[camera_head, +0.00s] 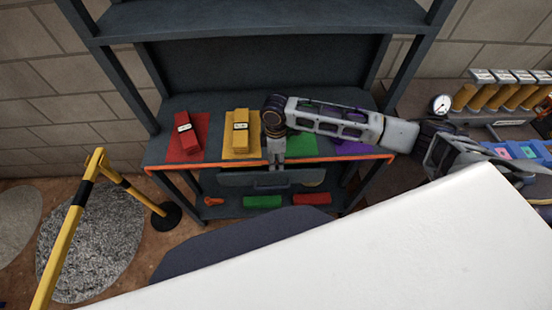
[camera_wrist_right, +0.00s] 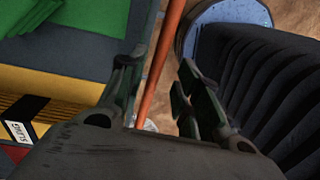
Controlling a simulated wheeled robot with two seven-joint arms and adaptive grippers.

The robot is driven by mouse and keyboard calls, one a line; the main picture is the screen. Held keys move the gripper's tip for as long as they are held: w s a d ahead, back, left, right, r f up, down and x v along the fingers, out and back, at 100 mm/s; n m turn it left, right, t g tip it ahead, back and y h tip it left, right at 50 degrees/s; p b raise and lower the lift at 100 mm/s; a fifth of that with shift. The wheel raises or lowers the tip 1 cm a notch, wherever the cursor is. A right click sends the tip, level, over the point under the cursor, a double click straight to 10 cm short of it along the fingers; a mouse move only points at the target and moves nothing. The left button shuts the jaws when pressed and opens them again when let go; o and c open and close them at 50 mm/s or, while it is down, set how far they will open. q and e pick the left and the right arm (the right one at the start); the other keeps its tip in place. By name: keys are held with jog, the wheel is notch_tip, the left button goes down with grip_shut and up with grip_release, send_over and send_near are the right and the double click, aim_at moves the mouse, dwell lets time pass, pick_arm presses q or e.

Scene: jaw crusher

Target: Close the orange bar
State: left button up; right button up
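The orange bar (camera_head: 350,158) runs along the front edge of the dark workbench shelf (camera_head: 222,103). In the right wrist view the orange bar (camera_wrist_right: 163,65) passes between the two spread fingers of my right gripper (camera_wrist_right: 158,85). In the head view my right gripper (camera_head: 276,162) points down at the front edge, near the middle of the bar, and hides a short piece of it. The fingers are open, with gaps beside the bar; I cannot tell whether either touches it. My left gripper is not in view.
Red (camera_head: 186,132) and yellow (camera_head: 240,131) blocks lie on matching mats on the shelf. A dark drawer front (camera_head: 292,179) is below the bar. Green (camera_head: 262,201) and red (camera_head: 311,198) pieces lie lower down. A yellow barrier (camera_head: 68,232) stands at left; a gauge (camera_head: 440,104) at right.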

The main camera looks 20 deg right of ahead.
grip_shut()
dwell(0.3)
jog(key=shift+w+r+g+p, duration=0.15)
jog(key=shift+w+g+p, duration=0.2)
jog(key=shift+p, duration=0.45)
jog(key=shift+w+d+g+p, duration=0.1)
jog(key=shift+g+p, duration=0.25)
jog(key=shift+p, duration=0.05)
grip_release()
